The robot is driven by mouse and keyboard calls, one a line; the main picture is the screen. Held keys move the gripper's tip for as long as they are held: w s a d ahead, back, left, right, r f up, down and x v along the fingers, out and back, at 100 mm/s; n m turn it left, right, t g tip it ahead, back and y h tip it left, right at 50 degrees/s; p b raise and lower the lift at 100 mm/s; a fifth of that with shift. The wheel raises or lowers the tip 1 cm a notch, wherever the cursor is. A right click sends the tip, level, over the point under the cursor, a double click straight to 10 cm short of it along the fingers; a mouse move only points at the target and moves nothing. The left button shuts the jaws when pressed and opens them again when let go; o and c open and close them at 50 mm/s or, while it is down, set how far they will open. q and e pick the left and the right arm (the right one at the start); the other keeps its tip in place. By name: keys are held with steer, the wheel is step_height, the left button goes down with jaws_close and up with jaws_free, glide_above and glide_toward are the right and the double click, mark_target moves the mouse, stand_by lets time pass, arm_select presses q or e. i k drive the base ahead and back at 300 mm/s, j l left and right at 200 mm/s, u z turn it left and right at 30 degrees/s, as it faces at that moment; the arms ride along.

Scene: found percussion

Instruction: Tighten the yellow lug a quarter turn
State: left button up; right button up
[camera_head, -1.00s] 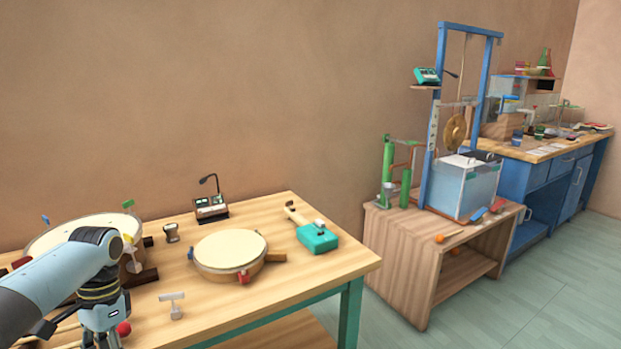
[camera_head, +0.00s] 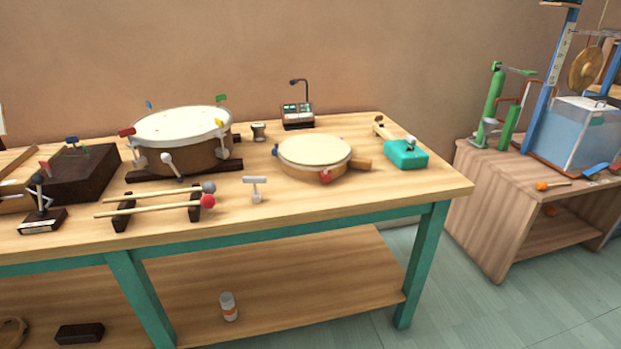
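The yellow lug (camera_head: 219,122) is a small yellow tab at the front right rim of the large drum (camera_head: 200,157). The drum has a white head and a brown shell and sits on dark wooden blocks. Its other tabs are a red lug (camera_head: 126,132), a blue lug (camera_head: 149,105) and a green lug (camera_head: 221,98). A pale T-shaped key (camera_head: 256,190) stands upright on the table, to the right of the mallets. Neither of my grippers shows in this view.
Two mallets (camera_head: 150,205) lie on a dark rack in front of the drum. A smaller frame drum (camera_head: 313,152), a teal block (camera_head: 406,154) and a small device (camera_head: 298,115) stand to the right. The table's front right (camera_head: 380,195) is clear.

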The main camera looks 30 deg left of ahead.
mark_target(219, 122)
steer(key=u, duration=1.6)
